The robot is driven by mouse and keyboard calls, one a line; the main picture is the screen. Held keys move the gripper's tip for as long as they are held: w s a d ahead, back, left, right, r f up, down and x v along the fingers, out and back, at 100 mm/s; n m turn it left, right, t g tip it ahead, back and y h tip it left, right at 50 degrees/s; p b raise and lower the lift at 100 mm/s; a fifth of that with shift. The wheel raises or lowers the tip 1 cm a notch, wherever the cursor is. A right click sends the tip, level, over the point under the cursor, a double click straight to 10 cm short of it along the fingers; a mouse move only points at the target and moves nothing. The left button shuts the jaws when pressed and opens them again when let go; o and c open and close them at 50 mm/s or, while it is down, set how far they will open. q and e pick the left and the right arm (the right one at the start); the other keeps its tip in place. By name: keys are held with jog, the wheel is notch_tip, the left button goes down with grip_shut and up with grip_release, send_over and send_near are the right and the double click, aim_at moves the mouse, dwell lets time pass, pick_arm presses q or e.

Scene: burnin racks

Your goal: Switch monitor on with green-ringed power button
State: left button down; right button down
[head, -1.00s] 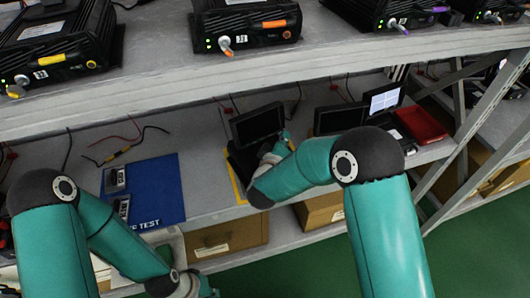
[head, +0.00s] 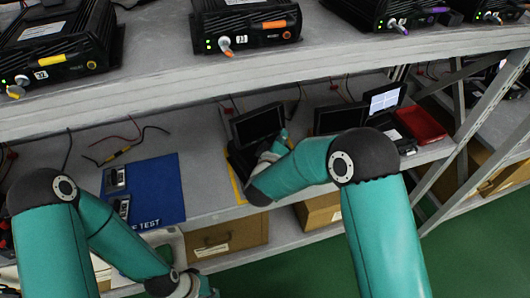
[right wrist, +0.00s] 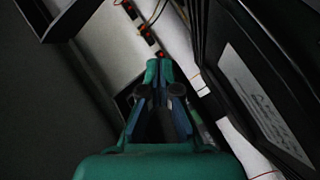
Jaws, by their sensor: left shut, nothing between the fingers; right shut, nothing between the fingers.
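A dark-screened monitor (head: 257,125) stands on the lower shelf. A second dark monitor (head: 338,118) and one with a lit screen (head: 384,99) stand to its right. My right gripper (head: 283,138) is shut and empty, at the right side of the first monitor. In the right wrist view its closed fingertips (right wrist: 159,68) point towards small red lights (right wrist: 151,41), beside a dark panel (right wrist: 240,70). Whether they touch anything I cannot tell. I cannot make out a green-ringed button. My left gripper (head: 212,293) is shut at the bottom edge, partly cut off.
A blue mat (head: 160,190) with small meters lies left on the lower shelf. A red tray (head: 422,125) is at the right. The upper shelf (head: 200,80) overhangs with several black units. Cardboard boxes (head: 235,238) stand below.

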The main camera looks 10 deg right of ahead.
jog(key=shift+w+a, duration=0.1)
jog(key=shift+w, duration=0.05)
dwell(0.4)
jog(key=shift+s+d+r, duration=0.15)
jog(key=shift+s+d, duration=0.15)
jog(key=shift+s, duration=0.25)
jog(key=shift+s+d+r+p, duration=0.2)
jog(key=shift+s+p, duration=0.15)
jog(key=shift+s+d+r+p, duration=0.15)
jog(key=shift+s+d+r, duration=0.15)
jog(key=shift+s, duration=0.45)
jog(key=shift+s+d+r+p, duration=0.1)
jog(key=shift+s+d+r, duration=0.1)
jog(key=shift+s+d, duration=0.35)
jog(key=shift+s+d+r+p, duration=0.15)
jog(key=shift+s+d+r, duration=0.1)
jog(key=shift+s, duration=0.65)
